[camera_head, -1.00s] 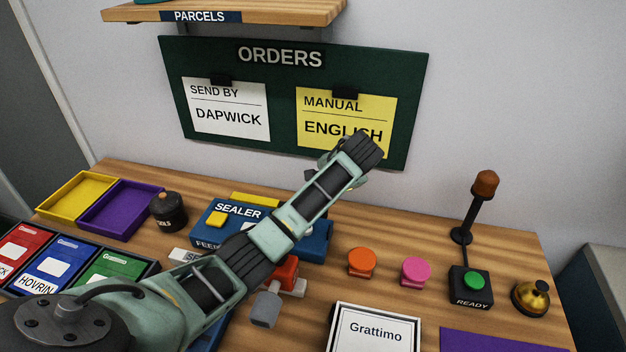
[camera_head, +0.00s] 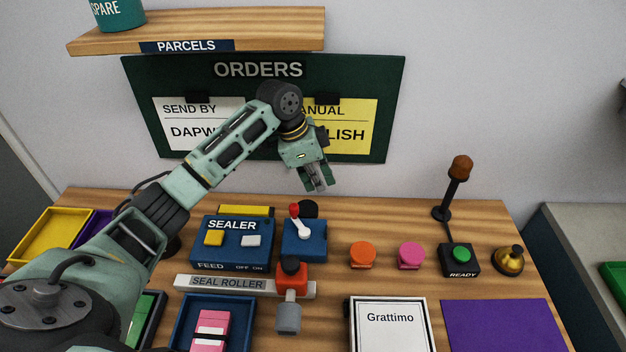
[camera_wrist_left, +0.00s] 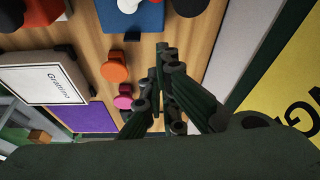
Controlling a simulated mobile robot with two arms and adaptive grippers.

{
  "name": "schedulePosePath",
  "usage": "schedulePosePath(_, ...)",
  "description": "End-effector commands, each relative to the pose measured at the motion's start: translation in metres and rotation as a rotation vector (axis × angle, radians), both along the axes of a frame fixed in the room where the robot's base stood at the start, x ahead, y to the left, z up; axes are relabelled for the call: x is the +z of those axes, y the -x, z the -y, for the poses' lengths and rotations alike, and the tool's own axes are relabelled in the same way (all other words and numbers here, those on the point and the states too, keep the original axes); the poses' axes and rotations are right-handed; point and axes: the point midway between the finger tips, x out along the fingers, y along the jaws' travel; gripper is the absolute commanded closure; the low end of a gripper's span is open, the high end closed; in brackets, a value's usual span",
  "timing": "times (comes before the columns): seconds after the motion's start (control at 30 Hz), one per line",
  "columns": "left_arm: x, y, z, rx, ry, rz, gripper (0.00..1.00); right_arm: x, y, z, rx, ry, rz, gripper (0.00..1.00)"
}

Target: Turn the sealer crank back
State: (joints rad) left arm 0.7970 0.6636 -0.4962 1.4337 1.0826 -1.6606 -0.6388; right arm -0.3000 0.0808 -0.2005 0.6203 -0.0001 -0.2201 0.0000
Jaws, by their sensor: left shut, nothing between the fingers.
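The blue sealer (camera_head: 232,255) stands on the table, with a yellow button and a white OFF/ON switch on it. To its right is a smaller blue block (camera_head: 303,248) bearing the crank (camera_head: 301,226), a white lever with a red knob that leans up and left. My left gripper (camera_head: 319,187) hangs above and behind the crank, in front of the orders board, shut and empty. It is apart from the crank. In the left wrist view its closed fingers (camera_wrist_left: 165,65) show, with the blue block (camera_wrist_left: 147,18) near the top edge. My right gripper is not in view.
A seal roller strip (camera_head: 225,284) and a red and grey handled part (camera_head: 291,300) lie in front of the sealer. Orange (camera_head: 363,255) and pink (camera_head: 411,256) buttons stand to the right. The parcels shelf (camera_head: 240,30) and orders board (camera_head: 375,80) are behind.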

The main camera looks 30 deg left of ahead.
Motion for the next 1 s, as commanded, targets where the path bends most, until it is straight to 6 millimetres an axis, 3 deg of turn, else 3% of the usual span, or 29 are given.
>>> schedulePosePath(0.33, -0.069, -0.013, 0.021, 0.002, 0.000, -0.003, 1.00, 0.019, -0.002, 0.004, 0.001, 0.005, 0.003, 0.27)
schedulePosePath(0.6, -0.068, 0.005, -0.009, 0.003, -0.002, 0.000, 1.00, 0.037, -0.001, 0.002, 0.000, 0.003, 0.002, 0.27)
schedulePosePath(1.0, -0.069, 0.008, -0.014, 0.002, -0.001, 0.002, 1.00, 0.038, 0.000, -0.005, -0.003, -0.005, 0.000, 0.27)
